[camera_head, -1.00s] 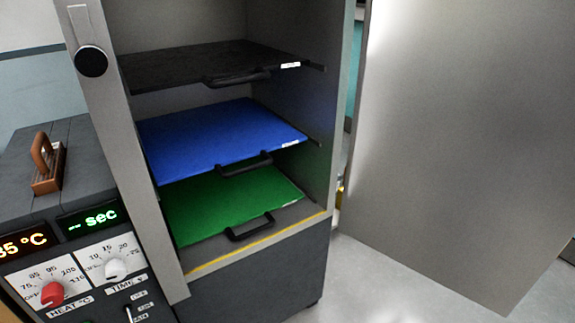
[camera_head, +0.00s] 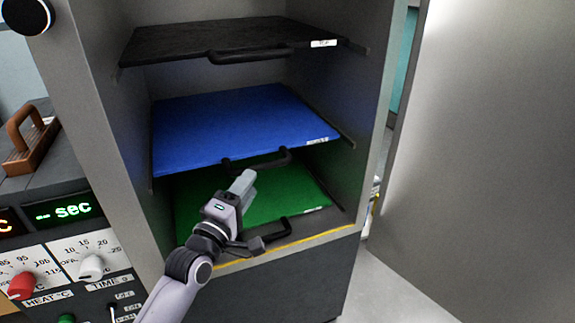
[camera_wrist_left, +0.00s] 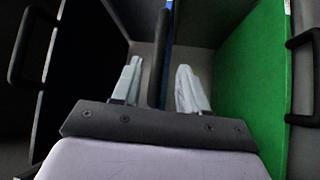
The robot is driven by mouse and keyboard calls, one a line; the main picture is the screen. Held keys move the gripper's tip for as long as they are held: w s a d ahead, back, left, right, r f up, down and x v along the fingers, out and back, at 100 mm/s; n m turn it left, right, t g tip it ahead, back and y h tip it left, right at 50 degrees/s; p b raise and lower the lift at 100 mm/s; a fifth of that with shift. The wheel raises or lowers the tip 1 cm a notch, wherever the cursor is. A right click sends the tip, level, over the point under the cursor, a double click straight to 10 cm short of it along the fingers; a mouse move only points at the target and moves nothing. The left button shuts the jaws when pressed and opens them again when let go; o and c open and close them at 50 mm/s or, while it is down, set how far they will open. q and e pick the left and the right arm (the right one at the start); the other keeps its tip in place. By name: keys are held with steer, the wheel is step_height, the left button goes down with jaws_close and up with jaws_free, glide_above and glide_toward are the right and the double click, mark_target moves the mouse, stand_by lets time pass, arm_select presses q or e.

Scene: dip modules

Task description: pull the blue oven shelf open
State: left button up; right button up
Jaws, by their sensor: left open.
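The blue shelf (camera_head: 235,125) lies in the middle level of the open oven, its black handle (camera_head: 270,160) along its front edge. My left gripper (camera_head: 243,181) is in front of and just below that handle, pointing into the oven, with its fingers open. In the left wrist view, the handle (camera_wrist_left: 162,50) stands as an upright black bar between the open fingers (camera_wrist_left: 158,88). A thin strip of blue shows behind it. I cannot tell whether the fingers touch the handle. My right gripper is not in view.
A black shelf (camera_head: 190,42) with a handle is above, and a green shelf (camera_head: 290,200) with a handle (camera_head: 285,229) is below. The oven door (camera_head: 490,130) stands open at the right. A control panel with dials (camera_head: 65,268) is at the left.

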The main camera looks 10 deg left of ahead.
mark_target(261, 164)
arm_select(q)
steer(key=shift+w+d+r, duration=0.1)
steer(key=shift+w+r, duration=0.1)
steer(key=shift+w, duration=0.4)
steer(key=shift+x, duration=2.85)
jaws_close()
